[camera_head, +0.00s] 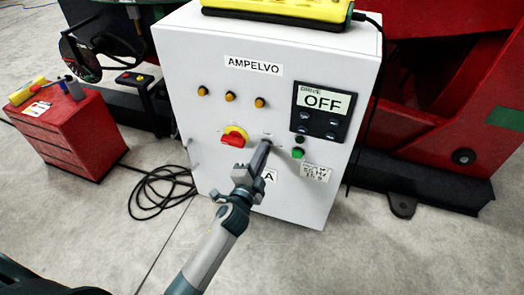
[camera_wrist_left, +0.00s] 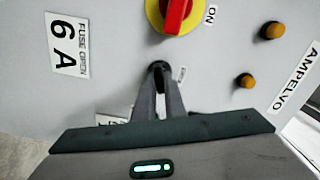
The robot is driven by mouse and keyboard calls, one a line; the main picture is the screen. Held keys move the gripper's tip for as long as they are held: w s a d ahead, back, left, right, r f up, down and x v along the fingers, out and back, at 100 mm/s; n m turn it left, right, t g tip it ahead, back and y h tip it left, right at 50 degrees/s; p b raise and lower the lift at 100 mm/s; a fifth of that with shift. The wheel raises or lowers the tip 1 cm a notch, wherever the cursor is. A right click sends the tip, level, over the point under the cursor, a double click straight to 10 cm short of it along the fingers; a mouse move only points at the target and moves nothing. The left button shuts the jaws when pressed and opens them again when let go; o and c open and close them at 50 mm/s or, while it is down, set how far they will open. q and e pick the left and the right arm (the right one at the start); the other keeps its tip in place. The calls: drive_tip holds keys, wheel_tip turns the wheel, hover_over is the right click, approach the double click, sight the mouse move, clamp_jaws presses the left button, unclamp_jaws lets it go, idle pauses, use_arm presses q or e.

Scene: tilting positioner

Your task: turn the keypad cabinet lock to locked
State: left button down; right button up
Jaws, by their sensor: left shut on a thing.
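The white cabinet (camera_head: 190,100) stands in the middle of the head view, with a keypad panel (camera_head: 323,111) reading OFF at its right. The cabinet lock shows in the left wrist view as a small dark round piece (camera_wrist_left: 158,67) on the white front. My left gripper (camera_head: 264,147) reaches the front from below, beside the red knob. In the left wrist view its fingers (camera_wrist_left: 158,88) are closed together on the lock. The fingers hide most of the lock, so I cannot tell which way it points. My right gripper is not in view.
The red rotary knob on its yellow plate (camera_head: 235,136) is close left of my fingers. Green and black buttons (camera_head: 298,153) are at their right. A yellow device (camera_head: 285,8) lies on top. A red drawer unit (camera_head: 70,130) and black cables (camera_head: 160,190) are at the left.

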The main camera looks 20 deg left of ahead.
use_arm(q)
drive_tip(key=m+p, duration=0.1)
drive_tip(key=m, duration=0.3)
drive_tip(key=shift+f, duration=0.1)
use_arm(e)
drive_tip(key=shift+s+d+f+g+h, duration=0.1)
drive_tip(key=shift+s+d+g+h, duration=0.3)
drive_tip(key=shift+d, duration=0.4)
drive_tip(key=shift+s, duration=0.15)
use_arm(q)
drive_tip(key=c, duration=1.8)
unclamp_jaws()
drive_tip(key=shift+s+a+b, duration=0.15)
drive_tip(key=shift+s+b, duration=0.1)
drive_tip(key=shift+s, duration=4.1)
drive_tip(key=shift+s+a+b, duration=0.1)
drive_tip(key=shift+s+b, duration=0.15)
drive_tip(key=shift+s, duration=4.1)
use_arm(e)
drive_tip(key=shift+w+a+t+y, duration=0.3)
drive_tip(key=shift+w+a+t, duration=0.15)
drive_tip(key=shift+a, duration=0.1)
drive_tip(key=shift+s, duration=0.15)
